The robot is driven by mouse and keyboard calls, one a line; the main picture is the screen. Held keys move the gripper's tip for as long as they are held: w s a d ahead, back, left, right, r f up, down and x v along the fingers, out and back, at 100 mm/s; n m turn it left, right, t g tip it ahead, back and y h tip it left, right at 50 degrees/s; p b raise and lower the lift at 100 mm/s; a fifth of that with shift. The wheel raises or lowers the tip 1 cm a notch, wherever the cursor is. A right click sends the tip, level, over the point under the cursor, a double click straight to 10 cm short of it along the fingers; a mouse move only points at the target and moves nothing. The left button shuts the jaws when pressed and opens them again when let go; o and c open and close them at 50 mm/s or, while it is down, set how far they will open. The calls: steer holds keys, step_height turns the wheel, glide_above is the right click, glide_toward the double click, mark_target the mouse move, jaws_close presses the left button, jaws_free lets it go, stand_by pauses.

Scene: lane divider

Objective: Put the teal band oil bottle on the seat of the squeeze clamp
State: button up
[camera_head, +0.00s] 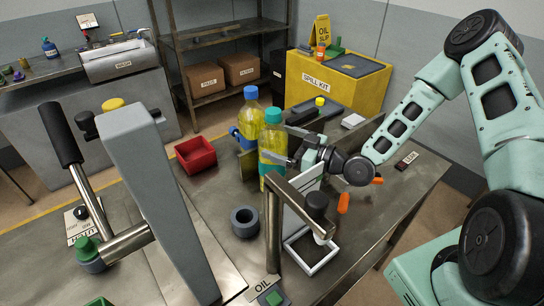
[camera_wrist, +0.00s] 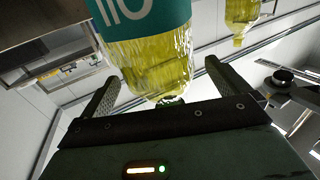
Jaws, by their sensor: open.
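The teal band oil bottle (camera_head: 272,143) stands upright at mid table, with yellow oil and a teal cap. In the wrist view the same bottle (camera_wrist: 150,62) shows its teal band with white lettering. What looks like the squeeze clamp (camera_head: 276,220) is a metal frame with a dark knob in front of the bottle. A white square outline (camera_head: 288,248) lies below the knob.
A blue-capped oil bottle (camera_head: 249,117) stands just behind. A grey ring (camera_head: 245,222) and a red bin (camera_head: 195,155) are to the left. A tall grey lever press (camera_head: 155,190) fills the left foreground. Orange pieces (camera_head: 343,203) lie on the right, where the table is mostly clear.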

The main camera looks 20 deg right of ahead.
mark_target(273, 139)
steer(key=shift+p+x, duration=0.45)
steer(key=shift+x, duration=1.1)
steer(key=shift+f, duration=0.15)
steer(key=shift+c, duration=0.3)
steer(key=c, duration=2)
